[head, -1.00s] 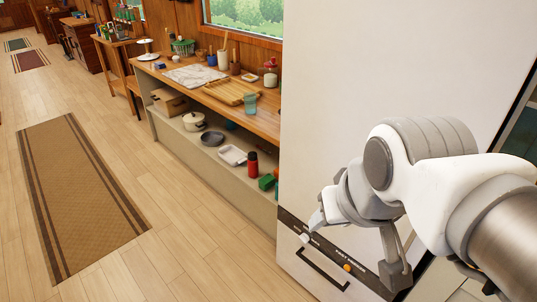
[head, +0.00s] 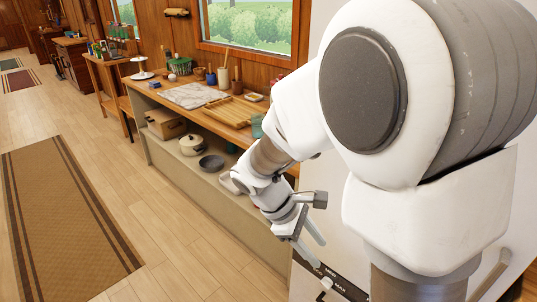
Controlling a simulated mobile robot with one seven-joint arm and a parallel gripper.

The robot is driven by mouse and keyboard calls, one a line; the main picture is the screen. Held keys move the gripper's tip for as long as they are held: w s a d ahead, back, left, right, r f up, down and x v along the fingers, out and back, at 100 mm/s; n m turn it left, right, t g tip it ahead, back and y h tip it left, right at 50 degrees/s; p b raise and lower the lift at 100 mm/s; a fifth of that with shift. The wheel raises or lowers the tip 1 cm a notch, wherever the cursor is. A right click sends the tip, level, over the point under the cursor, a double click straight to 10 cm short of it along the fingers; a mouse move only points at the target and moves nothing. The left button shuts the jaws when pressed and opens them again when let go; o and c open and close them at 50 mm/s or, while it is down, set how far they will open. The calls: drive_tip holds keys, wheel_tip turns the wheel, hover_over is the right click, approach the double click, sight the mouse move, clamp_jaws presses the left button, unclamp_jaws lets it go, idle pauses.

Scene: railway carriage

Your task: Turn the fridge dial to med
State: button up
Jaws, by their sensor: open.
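The fridge (head: 345,235) is the tall pale cabinet on the right, largely hidden behind my arm. Its dark control strip (head: 346,288) shows low in the picture, with the words MED and MAX readable. A small pale dial (head: 326,283) sits at the strip, by these words; its exact setting cannot be told. My gripper (head: 320,254) is open, its two fingers pointing down and right toward the strip. The lower fingertip is just above the dial in the picture; contact cannot be told. Nothing shows between the fingers.
A wooden counter (head: 184,110) with a cutting board, marble slab and kitchenware runs left of the fridge. Its lower shelf (head: 180,143) holds a pot and a bowl. The floor (head: 130,190) is clear around a brown rug (head: 65,205).

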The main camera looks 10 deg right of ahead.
drive_tip(key=w+f+n+h+b, duration=0.35)
drive_tip(key=f+n, duration=0.25)
drive_tip(key=f, duration=0.6)
drive_tip(key=n+t+h+b, duration=0.4)
drive_tip(key=n+t+b, duration=0.55)
drive_tip(key=n, duration=1.25)
approach(324, 287)
drive_tip(key=w+d+t, duration=0.1)
drive_tip(key=d, duration=0.1)
drive_tip(key=w+d+f+t, duration=0.1)
drive_tip(key=d, duration=0.2)
drive_tip(key=w+d+t+p, duration=0.1)
drive_tip(key=d, duration=0.1)
drive_tip(key=shift+w+d+f, duration=0.15)
drive_tip(key=shift+w+f, duration=0.15)
drive_tip(key=shift+w, duration=0.1)
drive_tip(key=shift+c, duration=0.2)
clamp_jaws()
